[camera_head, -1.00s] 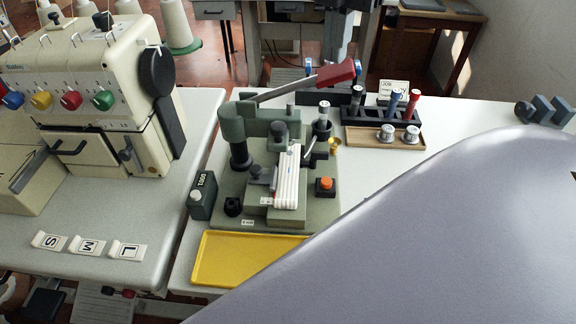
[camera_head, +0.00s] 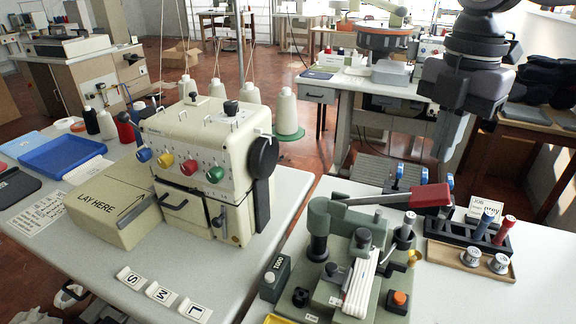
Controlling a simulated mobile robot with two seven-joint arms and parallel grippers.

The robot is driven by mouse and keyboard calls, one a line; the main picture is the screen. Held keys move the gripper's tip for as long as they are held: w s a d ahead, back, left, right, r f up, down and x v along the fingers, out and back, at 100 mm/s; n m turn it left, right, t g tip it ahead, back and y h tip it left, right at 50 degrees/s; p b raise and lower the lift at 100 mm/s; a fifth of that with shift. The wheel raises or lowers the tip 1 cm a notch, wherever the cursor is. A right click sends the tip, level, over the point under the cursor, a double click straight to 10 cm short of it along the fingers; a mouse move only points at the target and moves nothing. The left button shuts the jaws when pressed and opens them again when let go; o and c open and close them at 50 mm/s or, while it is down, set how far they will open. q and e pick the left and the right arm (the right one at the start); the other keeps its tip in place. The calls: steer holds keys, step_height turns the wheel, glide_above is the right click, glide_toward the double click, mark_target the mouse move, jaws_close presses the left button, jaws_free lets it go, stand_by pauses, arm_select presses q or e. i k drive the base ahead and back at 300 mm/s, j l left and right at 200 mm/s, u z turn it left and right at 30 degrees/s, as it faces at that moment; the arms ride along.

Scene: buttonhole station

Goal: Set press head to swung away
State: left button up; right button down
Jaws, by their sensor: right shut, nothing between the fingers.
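The small grey-green press (camera_head: 318,215) stands on the right-hand white table. Its green head arm (camera_head: 350,219) reaches right from the dark post, behind the white folded strip (camera_head: 360,288) on the base. A lever with a red handle (camera_head: 430,196) extends to the right above it. My right gripper (camera_head: 462,104) is dark and shut, with nothing in it. It appears in the upper right, above the red handle in the picture and apart from the press. My left gripper is not in view.
A cream sewing machine (camera_head: 205,150) with coloured knobs stands left of the press. A wooden tray with spools (camera_head: 470,262) and a black rack (camera_head: 465,235) lie to the right. An orange button (camera_head: 399,298) sits at the press's front right. Letter tiles (camera_head: 161,293) lie at the front left.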

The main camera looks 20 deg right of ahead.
mark_target(326, 217)
steer(key=k+j, duration=0.75)
steer(key=j, duration=0.2)
